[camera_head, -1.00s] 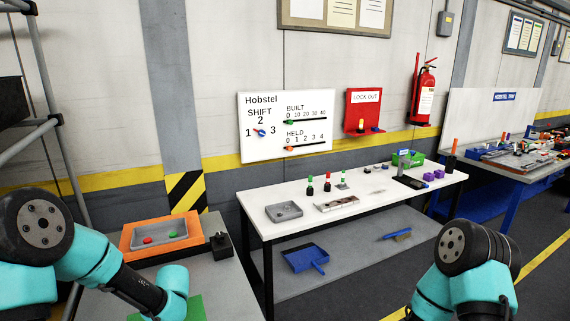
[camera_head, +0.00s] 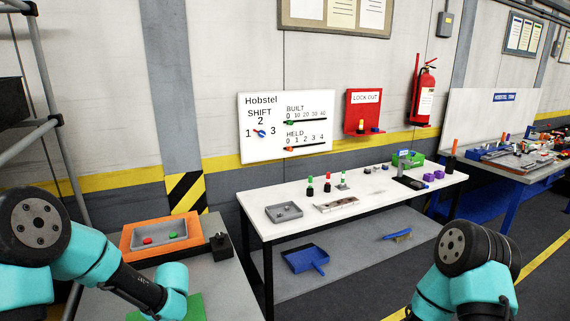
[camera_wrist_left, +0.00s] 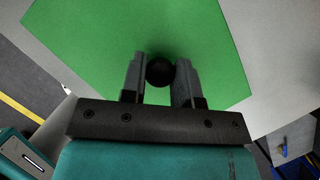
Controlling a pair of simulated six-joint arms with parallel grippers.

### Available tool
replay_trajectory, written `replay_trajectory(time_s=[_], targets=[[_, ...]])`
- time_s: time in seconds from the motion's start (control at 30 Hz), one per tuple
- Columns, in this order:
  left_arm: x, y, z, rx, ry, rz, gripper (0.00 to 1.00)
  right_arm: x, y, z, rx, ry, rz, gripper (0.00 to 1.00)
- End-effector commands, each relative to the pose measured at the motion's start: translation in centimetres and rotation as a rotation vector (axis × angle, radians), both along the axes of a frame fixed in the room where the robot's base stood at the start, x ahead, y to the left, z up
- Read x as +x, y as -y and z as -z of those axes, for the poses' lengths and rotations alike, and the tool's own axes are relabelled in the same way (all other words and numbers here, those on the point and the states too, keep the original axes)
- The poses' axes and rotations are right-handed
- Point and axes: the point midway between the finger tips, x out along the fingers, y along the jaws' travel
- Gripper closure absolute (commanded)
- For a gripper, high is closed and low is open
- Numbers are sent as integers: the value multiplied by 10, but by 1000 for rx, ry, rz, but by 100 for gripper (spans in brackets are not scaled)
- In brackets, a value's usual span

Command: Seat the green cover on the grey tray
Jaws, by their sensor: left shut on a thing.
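The green cover (camera_wrist_left: 120,30) is a flat green sheet with a round black knob (camera_wrist_left: 160,71) in the left wrist view. My left gripper (camera_wrist_left: 160,66) is shut on this knob. In the head view only parts of the green cover (camera_head: 192,307) show at the bottom edge, behind my left arm; whether it touches the bench I cannot tell. A grey tray (camera_head: 187,243) sits in an orange surround (camera_head: 127,243) beyond it, uncovered, with a red piece (camera_head: 147,240) and a green piece (camera_head: 173,236) inside. My right gripper is out of view.
A small black block (camera_head: 221,245) stands right of the orange surround on the grey bench (camera_head: 235,290). A white table (camera_head: 390,205) to the right holds another grey tray (camera_head: 284,212) and several small parts. A metal rack (camera_head: 45,100) stands at the left.

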Motion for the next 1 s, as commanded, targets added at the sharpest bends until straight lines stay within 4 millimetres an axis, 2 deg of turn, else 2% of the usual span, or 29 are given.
replay_trajectory(time_s=[0.7, 1.0], targets=[[0, 0, -45, 0, 2, 0, 100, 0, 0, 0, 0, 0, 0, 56], [0, 0, -50, 0, 0, 0, 100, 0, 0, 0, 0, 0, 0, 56]])
